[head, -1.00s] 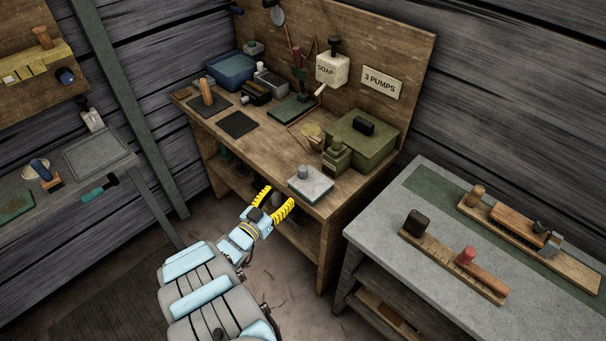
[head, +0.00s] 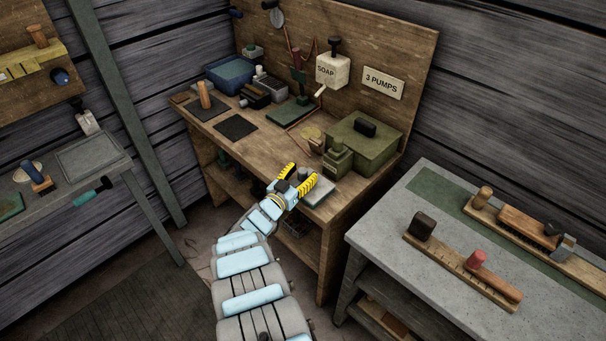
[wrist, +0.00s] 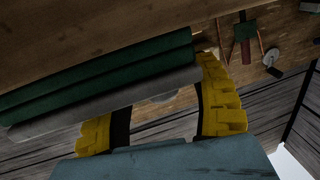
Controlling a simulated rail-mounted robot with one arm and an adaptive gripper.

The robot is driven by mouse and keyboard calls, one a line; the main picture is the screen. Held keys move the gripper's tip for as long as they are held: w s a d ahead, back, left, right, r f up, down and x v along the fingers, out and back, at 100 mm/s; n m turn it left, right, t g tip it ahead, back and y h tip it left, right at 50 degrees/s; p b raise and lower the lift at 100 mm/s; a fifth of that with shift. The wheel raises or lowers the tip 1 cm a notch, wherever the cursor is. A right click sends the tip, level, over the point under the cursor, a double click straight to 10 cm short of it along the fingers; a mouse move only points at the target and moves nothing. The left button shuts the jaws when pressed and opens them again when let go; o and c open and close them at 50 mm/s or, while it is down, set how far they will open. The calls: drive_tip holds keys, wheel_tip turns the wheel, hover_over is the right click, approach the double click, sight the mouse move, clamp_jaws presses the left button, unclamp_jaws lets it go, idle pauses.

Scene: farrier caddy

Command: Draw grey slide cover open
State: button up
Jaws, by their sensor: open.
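The grey slide cover (head: 323,191) is a flat light-grey plate at the front edge of the wooden bench, in the head view. My open gripper (head: 302,173) is over its left part and hides much of it. A small grey knob stood on this plate earlier; now it is at or behind my yellow fingers, and I cannot tell whether it is between them. In the wrist view a grey slab edge (wrist: 110,103) with dark green layers crosses in front of my fingers (wrist: 160,115). I cannot tell whether they touch it.
A green box (head: 366,145) with a black handle and a smaller green container (head: 337,160) stand just behind the plate. A soap dispenser (head: 333,72) hangs on the backboard. A grey table (head: 390,240) with wooden tools stands at right.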

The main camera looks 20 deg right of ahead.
drive_tip(key=shift+w+d, duration=0.1)
drive_tip(key=shift+d, duration=0.05)
clamp_jaws()
